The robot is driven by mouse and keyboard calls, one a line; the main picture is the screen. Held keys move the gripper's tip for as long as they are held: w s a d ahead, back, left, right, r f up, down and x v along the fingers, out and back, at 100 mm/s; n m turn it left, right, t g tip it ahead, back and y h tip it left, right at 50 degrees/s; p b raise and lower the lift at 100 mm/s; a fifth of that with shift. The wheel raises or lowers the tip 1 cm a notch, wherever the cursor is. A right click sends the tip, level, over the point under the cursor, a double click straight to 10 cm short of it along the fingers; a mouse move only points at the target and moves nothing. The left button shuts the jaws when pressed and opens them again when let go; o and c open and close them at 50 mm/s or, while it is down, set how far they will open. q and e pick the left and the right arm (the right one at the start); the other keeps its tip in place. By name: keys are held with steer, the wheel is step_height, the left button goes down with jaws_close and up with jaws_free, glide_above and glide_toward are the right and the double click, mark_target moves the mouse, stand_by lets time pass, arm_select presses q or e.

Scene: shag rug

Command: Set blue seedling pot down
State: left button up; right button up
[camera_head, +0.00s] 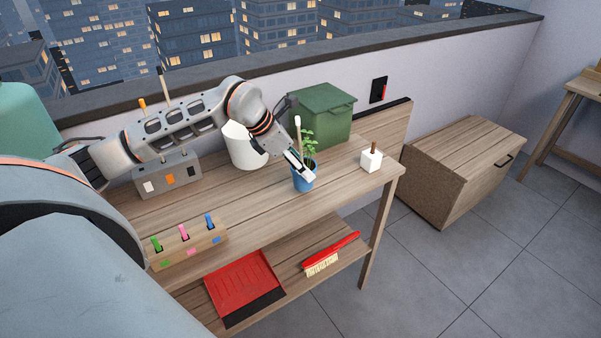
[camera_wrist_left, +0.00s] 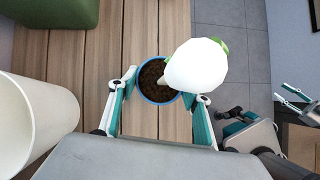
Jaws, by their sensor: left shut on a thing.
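The blue seedling pot (camera_head: 303,181) stands upright near the front edge of the wooden table, with green leaves and a white-topped stick rising from it. My left gripper (camera_head: 302,168) is shut on it from above. In the left wrist view, dark soil fills the pot's blue rim (camera_wrist_left: 146,95), and my left gripper's fingers (camera_wrist_left: 160,92) lie on both sides. The stick's white top (camera_wrist_left: 197,65) hides part of the pot there. I cannot tell whether the pot's base touches the table. My right gripper (camera_wrist_left: 283,92) shows small at the right of the wrist view, open and empty.
A white planter (camera_head: 243,147), a green box (camera_head: 320,117) and a white block (camera_head: 371,160) stand on the table (camera_head: 245,195). A grey holder (camera_head: 167,178) and wooden peg rack (camera_head: 187,247) are left. A red dustpan (camera_head: 243,285) and brush (camera_head: 331,253) lie on the lower shelf.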

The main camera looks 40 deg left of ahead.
arm_select(q)
steer(key=shift+f, duration=1.35)
steer(key=shift+f, duration=0.1)
steer(key=o, duration=1.2)
steer(key=shift+o, duration=0.2)
steer(key=v, duration=1.2)
steer(key=shift+d, duration=0.1)
